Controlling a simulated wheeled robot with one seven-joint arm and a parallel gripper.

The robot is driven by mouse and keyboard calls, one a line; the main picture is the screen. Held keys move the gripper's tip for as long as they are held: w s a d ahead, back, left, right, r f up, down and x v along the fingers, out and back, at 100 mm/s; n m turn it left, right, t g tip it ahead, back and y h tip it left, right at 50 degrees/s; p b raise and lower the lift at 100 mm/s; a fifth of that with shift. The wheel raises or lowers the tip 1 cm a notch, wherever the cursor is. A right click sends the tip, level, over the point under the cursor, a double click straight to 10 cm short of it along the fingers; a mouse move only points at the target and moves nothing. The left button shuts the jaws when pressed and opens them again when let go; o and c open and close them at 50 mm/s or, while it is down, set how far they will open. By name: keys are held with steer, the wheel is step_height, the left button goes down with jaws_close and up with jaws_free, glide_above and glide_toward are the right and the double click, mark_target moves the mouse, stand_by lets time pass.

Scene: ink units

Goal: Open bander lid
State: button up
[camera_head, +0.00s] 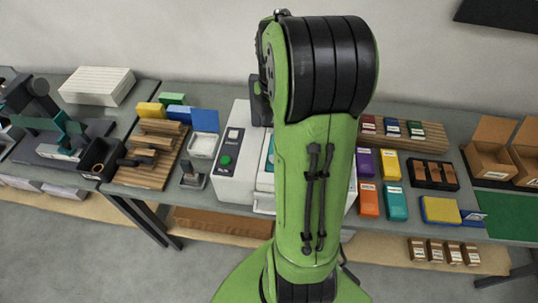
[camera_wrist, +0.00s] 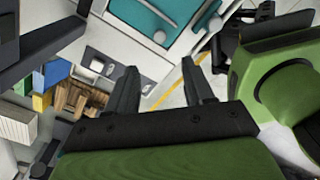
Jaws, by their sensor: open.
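The bander is a white machine (camera_head: 232,178) on the bench in the head view. It has a green button and a dark switch on its left panel, and my arm covers much of it. A narrow strip of its teal lid (camera_head: 271,150) shows beside the arm. In the head view my arm hides the gripper.
Left of the bander are a wooden slatted rack (camera_head: 150,160), a white tray (camera_head: 203,145) and a dark box (camera_head: 99,158). Right of it are coloured ink boxes (camera_head: 368,199), a dark wood-filled tray (camera_head: 433,174) and cardboard bins (camera_head: 490,160). A wall stands behind the bench.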

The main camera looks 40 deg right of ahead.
step_height(320, 180, down, 12)
steer(key=shift+f+b, duration=0.25)
steer(key=shift+b, duration=0.3)
jaws_close()
